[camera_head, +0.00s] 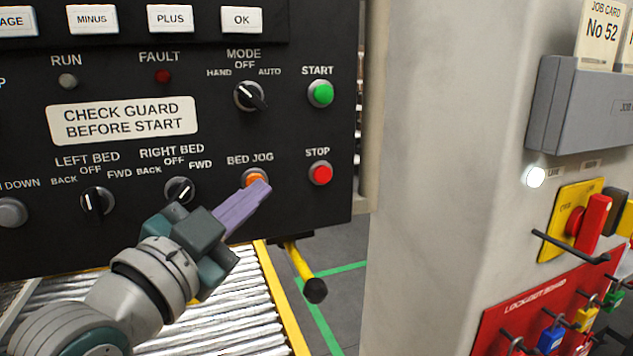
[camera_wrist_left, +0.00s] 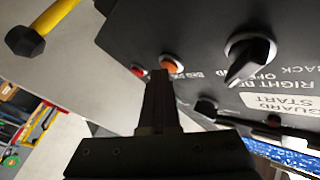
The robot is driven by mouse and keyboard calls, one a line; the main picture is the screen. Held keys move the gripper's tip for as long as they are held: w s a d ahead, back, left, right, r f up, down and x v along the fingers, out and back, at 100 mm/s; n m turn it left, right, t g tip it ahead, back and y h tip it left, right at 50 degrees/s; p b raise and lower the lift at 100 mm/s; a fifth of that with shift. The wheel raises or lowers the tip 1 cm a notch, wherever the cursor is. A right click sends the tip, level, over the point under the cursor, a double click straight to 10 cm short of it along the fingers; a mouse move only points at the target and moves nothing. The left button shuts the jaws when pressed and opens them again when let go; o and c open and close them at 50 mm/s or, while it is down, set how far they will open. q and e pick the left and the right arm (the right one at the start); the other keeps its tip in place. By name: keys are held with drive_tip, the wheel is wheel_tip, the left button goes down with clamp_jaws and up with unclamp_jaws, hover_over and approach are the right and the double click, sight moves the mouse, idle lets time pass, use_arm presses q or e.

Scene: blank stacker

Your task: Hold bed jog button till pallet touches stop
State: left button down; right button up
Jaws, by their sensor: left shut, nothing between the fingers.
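The orange BED JOG button (camera_head: 254,176) sits on the black control panel (camera_head: 220,120), left of the red STOP button (camera_head: 321,173). My left gripper (camera_head: 262,188) is shut and empty, its purple fingers reaching up to the button and covering its lower right part. In the left wrist view the shut fingertips (camera_wrist_left: 160,75) lie just below the orange button (camera_wrist_left: 171,63). I cannot tell whether the button is pressed in. The pallet and its stop are not visible. My right gripper is not in view.
The RIGHT BED knob (camera_head: 179,190) and LEFT BED knob (camera_head: 97,201) are left of the button. A roller bed (camera_head: 240,310) with a yellow edge runs below. A black-tipped yellow bar (camera_head: 305,275) sticks out under the panel. A grey wall with a lockout board (camera_head: 550,305) stands right.

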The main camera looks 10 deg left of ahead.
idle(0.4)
use_arm(q)
drive_tip(key=shift+s+d+p, duration=0.45)
drive_tip(key=shift+s+p, duration=0.1)
drive_tip(key=shift+s, duration=0.15)
drive_tip(key=s+d+p, duration=0.1)
drive_tip(key=s+d, duration=0.1)
drive_tip(key=s+p, duration=0.1)
drive_tip(key=s, duration=0.1)
drive_tip(key=shift+s+d+p, duration=0.1)
drive_tip(key=shift+d+p, duration=0.2)
drive_tip(key=shift+d, duration=0.1)
idle(0.8)
